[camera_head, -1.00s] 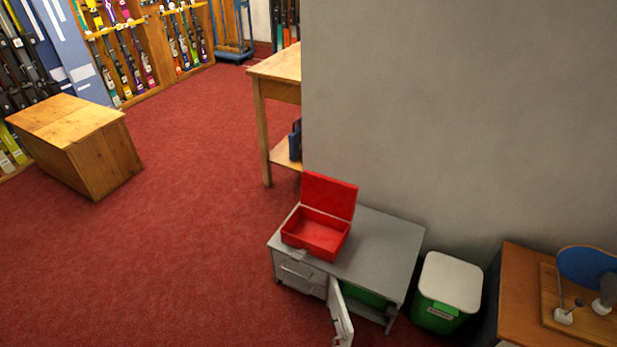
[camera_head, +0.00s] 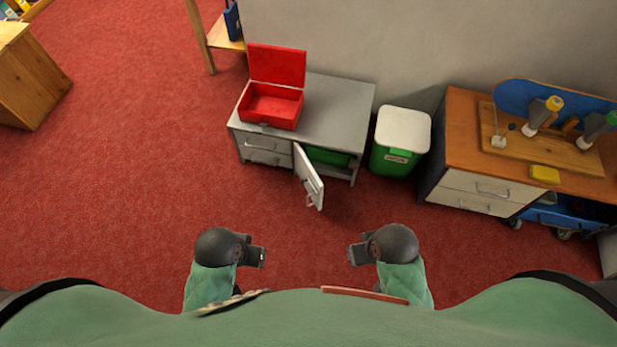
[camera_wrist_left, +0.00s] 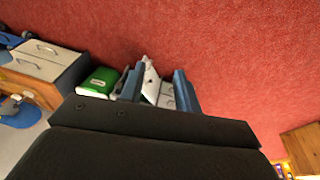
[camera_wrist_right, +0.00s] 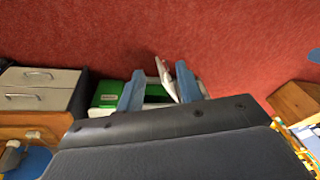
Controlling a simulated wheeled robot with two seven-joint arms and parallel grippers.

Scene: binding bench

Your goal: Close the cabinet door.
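The cabinet (camera_head: 330,112) is a low grey unit against the wall in the head view, with two drawers on its left. Its white door (camera_head: 309,178) stands open, swung out toward me from the right compartment, where something green shows. The door also shows in the left wrist view (camera_wrist_left: 150,80) and the right wrist view (camera_wrist_right: 166,76). My left gripper (camera_head: 263,257) and right gripper (camera_head: 351,255) are held low in front of me, apart from the door. In the wrist views the fingers of each stand apart with nothing between them, so both are open and empty.
An open red box (camera_head: 271,106) sits on the cabinet top. A green bin with a white lid (camera_head: 403,138) stands just right of the cabinet. A wooden bench with drawers (camera_head: 480,186) is farther right. Red carpet (camera_head: 150,170) is clear in front and to the left.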

